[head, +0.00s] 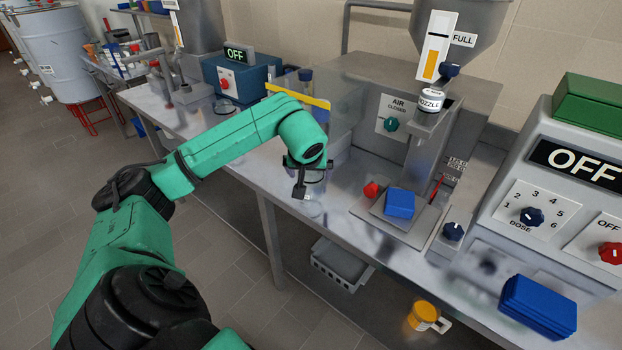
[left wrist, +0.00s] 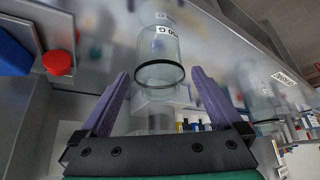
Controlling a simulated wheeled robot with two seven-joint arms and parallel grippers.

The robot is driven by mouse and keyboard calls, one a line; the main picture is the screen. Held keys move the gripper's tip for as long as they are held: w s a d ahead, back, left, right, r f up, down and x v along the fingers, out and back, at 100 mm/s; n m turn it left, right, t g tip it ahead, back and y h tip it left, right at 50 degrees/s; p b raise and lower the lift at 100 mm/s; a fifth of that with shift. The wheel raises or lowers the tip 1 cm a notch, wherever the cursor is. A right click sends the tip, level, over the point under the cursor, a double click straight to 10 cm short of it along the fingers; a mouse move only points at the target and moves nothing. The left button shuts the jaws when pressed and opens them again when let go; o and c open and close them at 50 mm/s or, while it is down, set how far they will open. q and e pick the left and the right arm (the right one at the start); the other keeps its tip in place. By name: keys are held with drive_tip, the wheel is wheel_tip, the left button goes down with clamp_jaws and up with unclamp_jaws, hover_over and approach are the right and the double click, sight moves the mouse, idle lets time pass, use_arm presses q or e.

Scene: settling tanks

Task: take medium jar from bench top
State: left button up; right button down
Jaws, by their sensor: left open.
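I cannot tell whether this is the medium jar. In the head view my left gripper (head: 303,188) is at the front edge of the steel bench top (head: 235,145), and it hides most of the clear glass there. The right gripper is not in view.
Right of the gripper are a red knob (head: 371,190), a blue block (head: 400,203) and the nozzle machine (head: 430,125). A clear panel with a yellow edge (head: 300,95) stands behind my arm. A grey crate (head: 340,265) and a yellow mug (head: 423,315) are lower down.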

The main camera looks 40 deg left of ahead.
sight(311, 177)
use_arm(q)
drive_tip(key=p+x, duration=0.1)
drive_tip(key=x, duration=0.3)
drive_tip(key=shift+w+a+f, duration=0.15)
drive_tip(key=shift+w+f, duration=0.1)
drive_tip(key=shift+w, duration=0.05)
drive_tip(key=shift+r, duration=0.1)
drive_tip(key=c, duration=1.3)
